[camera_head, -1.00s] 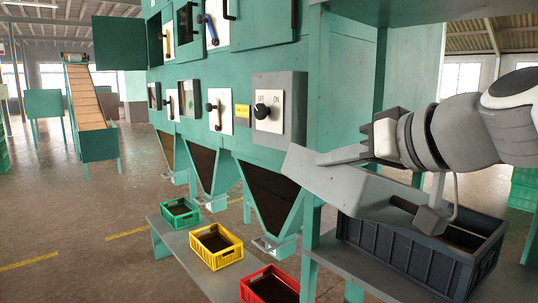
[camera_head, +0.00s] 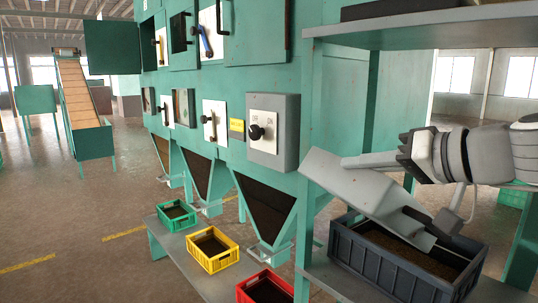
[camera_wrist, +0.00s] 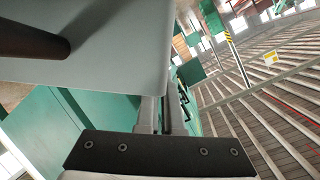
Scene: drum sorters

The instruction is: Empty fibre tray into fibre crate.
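The grey fibre tray (camera_head: 350,190) is steeply tilted in the head view, its lower right end down over the dark blue-grey crate (camera_head: 385,272), which I take as the fibre crate. Brown material (camera_head: 410,255) lies in the crate. The tray also fills the upper left of the wrist view (camera_wrist: 130,60), with a brown bar across it. My gripper (camera_head: 350,162) reaches in from the right at the tray's upper part; its fingers (camera_wrist: 155,115) look close together on the tray's edge. The inside of the tray is hidden.
The crate stands on a grey shelf (camera_head: 335,278) beside the green sorter. Green (camera_head: 176,214), yellow (camera_head: 213,248) and red (camera_head: 266,288) crates stand on a lower bench to the left. Another shelf (camera_head: 430,24) hangs above my arm. A grey switch box (camera_head: 285,130) is close left of the tray.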

